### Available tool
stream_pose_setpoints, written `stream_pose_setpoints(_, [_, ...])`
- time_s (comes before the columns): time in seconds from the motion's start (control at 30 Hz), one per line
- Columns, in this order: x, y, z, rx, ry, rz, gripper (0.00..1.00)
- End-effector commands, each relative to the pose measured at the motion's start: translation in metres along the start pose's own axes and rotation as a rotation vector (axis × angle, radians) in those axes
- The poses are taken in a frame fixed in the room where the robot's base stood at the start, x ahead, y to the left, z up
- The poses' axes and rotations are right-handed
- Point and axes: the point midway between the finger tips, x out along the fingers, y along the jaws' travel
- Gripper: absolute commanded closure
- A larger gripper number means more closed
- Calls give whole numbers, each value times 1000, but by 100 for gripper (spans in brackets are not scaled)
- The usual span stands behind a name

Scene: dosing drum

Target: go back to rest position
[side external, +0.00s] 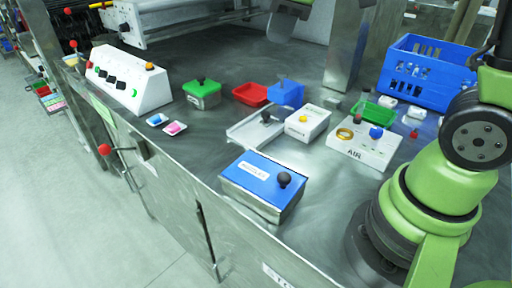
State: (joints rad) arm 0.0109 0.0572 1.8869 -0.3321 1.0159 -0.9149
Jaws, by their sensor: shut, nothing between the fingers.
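My green arm stands at the right edge, its base on the steel table (215,160). Its upper links run out of the picture at the top right. My gripper is not in this view, so its place relative to the things on the table cannot be seen.
A blue-lidded box (262,181) with a black knob stands near the front edge. Behind it are a white box (307,122) with a yellow knob, a metal tray (252,131), a red tray (250,94), a green-lidded box (202,91) and a white AIR panel (364,148). A blue crate (428,72) stands back right.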

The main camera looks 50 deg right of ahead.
Motion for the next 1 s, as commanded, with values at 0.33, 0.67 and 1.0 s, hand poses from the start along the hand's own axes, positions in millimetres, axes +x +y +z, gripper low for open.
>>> stream_pose_setpoints(0.33, [-60, -83, 62, 771, 270, -94, 100])
stream_pose_setpoints(0.67, [-62, -111, 83, 1044, 347, -177, 100])
stream_pose_setpoints(1.0, [-62, -111, 83, 1044, 347, -177, 100])
